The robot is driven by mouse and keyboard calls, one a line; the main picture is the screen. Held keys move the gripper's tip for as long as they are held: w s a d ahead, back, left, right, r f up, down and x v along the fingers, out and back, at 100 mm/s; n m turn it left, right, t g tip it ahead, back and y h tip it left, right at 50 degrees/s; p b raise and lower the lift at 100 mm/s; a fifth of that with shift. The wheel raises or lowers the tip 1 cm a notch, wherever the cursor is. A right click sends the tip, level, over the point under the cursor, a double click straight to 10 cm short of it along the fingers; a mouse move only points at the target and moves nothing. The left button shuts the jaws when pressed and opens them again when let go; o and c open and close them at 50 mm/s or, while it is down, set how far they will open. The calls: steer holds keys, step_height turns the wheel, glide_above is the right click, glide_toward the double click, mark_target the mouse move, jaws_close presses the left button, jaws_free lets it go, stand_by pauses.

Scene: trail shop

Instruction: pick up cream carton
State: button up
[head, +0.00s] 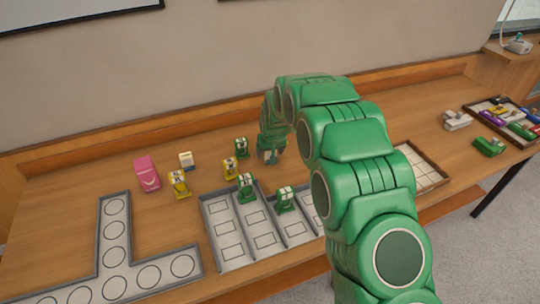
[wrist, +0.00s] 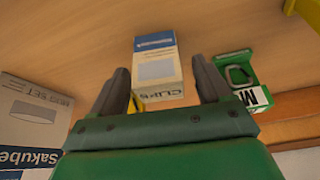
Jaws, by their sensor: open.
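The cream carton (wrist: 158,72), with a blue band at its far end and the lettering "CLIPS", lies in the wrist view between my fingertips. My gripper (wrist: 161,70) is open, one finger on each side of the carton; I cannot tell whether either touches it. In the head view my gripper (head: 270,152) is low over the back of the table and hides most of what is beneath it. A bit of yellow (wrist: 137,104) shows beside the carton's near left edge.
A green clip-like item (wrist: 238,75) stands close to the right finger, and a large "MUG SET" box (wrist: 32,112) is at left. In the head view, a cream-and-blue box (head: 186,161), pink box (head: 147,174) and grey compartment tray (head: 203,222) are left of my arm.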

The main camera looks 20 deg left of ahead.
steer(key=shift+w+a+f, duration=0.2)
steer(key=shift+w+f, duration=0.1)
steer(key=shift+f, duration=0.3)
steer(key=c, duration=1.1)
steer(key=shift+o, duration=0.2)
steer(key=shift+r, duration=0.1)
